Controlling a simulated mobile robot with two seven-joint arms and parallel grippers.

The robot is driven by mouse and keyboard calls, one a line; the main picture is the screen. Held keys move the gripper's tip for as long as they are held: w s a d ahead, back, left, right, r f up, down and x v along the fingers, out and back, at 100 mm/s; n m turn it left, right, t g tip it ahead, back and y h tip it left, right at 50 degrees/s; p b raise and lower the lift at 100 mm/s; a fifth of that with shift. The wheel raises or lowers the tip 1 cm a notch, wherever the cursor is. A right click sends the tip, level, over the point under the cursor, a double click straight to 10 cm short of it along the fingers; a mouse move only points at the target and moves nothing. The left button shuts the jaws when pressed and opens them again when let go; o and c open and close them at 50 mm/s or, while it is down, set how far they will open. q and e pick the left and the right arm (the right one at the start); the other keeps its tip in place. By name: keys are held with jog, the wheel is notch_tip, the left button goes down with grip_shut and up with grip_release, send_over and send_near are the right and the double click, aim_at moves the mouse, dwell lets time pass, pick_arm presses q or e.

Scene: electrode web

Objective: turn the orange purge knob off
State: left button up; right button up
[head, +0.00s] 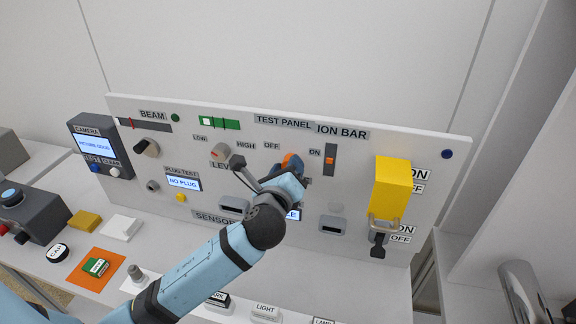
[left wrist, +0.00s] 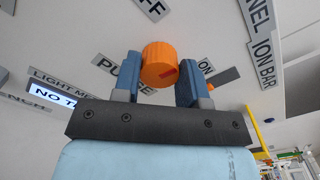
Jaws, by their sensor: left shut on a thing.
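The orange purge knob (head: 296,159) is on the upright test panel (head: 420,240), mostly hidden behind my left gripper (head: 289,168) in the head view. In the left wrist view the round orange knob (left wrist: 156,60) sits between the two blue fingers of my left gripper (left wrist: 158,80), which is shut on it. A red mark on the knob face lies toward the lower right in that view. The PURGE label (left wrist: 118,72) is left of it, the OFF label (left wrist: 150,8) above it and the ON label (left wrist: 205,66) right of it. My right gripper is not in view.
A yellow block (head: 392,185) with a metal shackle juts from the panel at right. An orange slide switch (head: 330,160) and the LEVEL knob (head: 221,152) flank my left gripper. A dark box (head: 40,215) and an orange mat (head: 88,279) lie at left on the bench.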

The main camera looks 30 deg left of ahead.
pick_arm(q)
jog(key=shift+f+n, duration=0.2)
jog(key=shift+n, duration=4.9)
jog(key=o, duration=0.9)
jog(key=shift+a, duration=0.1)
jog(key=shift+s, duration=0.1)
jog(key=b+v, duration=0.3)
jog(key=v, duration=1)
jog(key=shift+s, duration=0.35)
